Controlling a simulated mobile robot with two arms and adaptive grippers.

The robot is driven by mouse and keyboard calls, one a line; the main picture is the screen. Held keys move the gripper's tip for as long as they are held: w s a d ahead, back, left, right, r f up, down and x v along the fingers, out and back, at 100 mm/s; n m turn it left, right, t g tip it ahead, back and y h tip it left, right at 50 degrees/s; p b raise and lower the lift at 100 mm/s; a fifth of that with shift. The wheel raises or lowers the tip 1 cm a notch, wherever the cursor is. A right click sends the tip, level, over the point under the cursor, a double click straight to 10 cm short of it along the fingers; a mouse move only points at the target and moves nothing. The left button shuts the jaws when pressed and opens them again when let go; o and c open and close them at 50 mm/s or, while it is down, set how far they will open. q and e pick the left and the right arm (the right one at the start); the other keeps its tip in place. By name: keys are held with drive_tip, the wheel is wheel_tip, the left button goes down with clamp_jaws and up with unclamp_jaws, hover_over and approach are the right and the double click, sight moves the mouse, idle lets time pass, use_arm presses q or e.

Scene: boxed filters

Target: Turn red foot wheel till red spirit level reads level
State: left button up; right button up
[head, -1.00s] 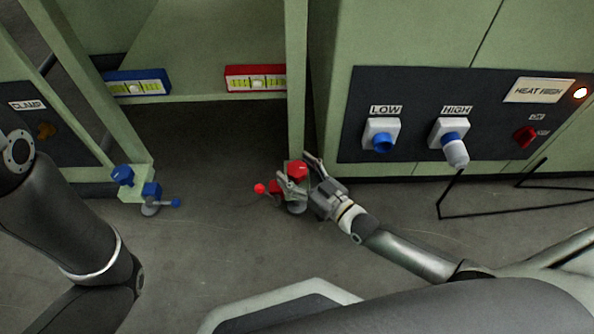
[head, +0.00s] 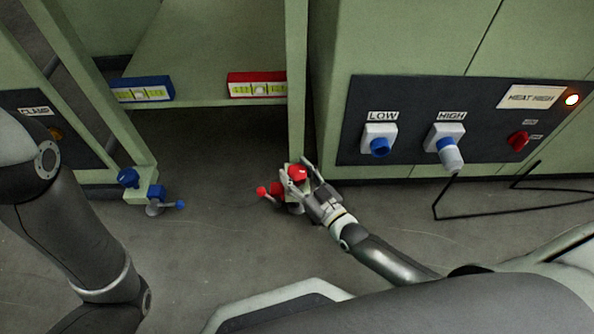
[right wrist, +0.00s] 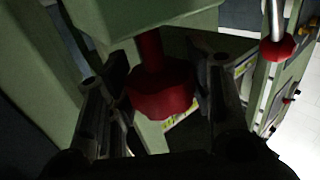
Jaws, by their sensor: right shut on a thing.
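The red foot wheel (head: 298,173) is a round red knob at the foot of the green post. My right gripper (head: 297,167) has a finger on either side of it and is shut on it. In the right wrist view the red wheel (right wrist: 160,92) sits on a red stem under a green block, between my dark fingers. The red spirit level (head: 257,85) lies on the green shelf edge above. Its yellow-green vial shows, but the bubble is too small to read. My left arm shows at the left; its gripper is out of view.
A red ball-ended lever (head: 261,190) sticks out left of the wheel. A blue spirit level (head: 142,89) and a blue foot assembly (head: 155,191) stand to the left. A dark control panel (head: 357,140) is at the right. Open floor lies between the feet.

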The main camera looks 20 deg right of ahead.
drive_tip(key=o, duration=1)
drive_tip(key=v, duration=1.2)
